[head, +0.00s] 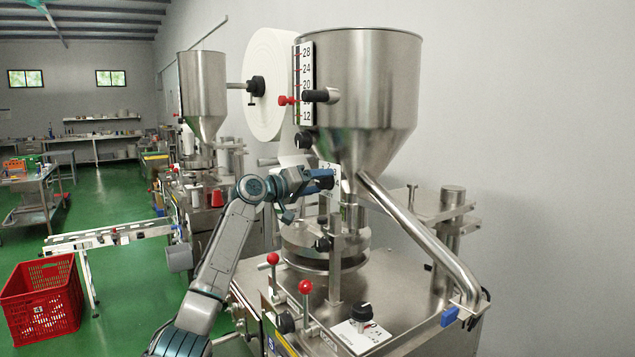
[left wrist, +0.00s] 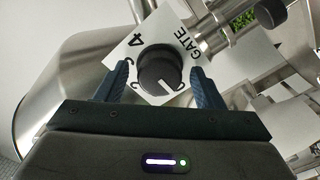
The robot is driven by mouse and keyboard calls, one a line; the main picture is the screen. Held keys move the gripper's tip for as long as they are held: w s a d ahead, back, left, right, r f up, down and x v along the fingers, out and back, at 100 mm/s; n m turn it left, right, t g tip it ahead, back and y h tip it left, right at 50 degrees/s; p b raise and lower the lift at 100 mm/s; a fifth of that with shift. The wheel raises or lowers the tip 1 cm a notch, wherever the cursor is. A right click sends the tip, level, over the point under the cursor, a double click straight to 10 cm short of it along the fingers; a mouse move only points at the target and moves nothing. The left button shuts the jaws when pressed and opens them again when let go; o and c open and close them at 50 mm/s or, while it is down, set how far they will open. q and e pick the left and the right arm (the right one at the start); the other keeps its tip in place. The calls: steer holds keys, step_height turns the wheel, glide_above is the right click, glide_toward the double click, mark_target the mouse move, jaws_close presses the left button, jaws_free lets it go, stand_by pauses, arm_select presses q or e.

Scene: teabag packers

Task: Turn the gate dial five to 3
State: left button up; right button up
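The gate dial (left wrist: 158,70) is a round black knob on a white plate (left wrist: 180,34) marked GATE, with a 4 and part of another numeral showing. The white line on the knob points toward the bottom of the left wrist view, slightly right. My left gripper (left wrist: 159,82) is open, with one finger on each side of the knob and a visible gap at both sides. In the head view my left gripper (head: 322,181) is at the plate below the big hopper and largely hides the dial. My right gripper is not in view.
The steel hopper (head: 365,95) stands above the dial, with a slanted pipe (head: 420,240) to its right. Red-knobbed levers (head: 305,287) and another black dial (head: 361,312) are on the machine front. A red crate (head: 42,298) is on the floor at left.

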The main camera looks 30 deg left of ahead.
arm_select(q)
steer(key=c, duration=0.9)
steer(key=shift+f+m+b, duration=0.15)
steer(key=shift+m+b, duration=1.45)
steer(key=shift+b, duration=0.05)
steer(key=m+b, duration=0.2)
steer(key=m, duration=0.2)
steer(key=shift+m+b, duration=0.4)
steer(key=shift+m, duration=0.3)
steer(key=shift+r, duration=0.2)
steer(key=o, duration=1)
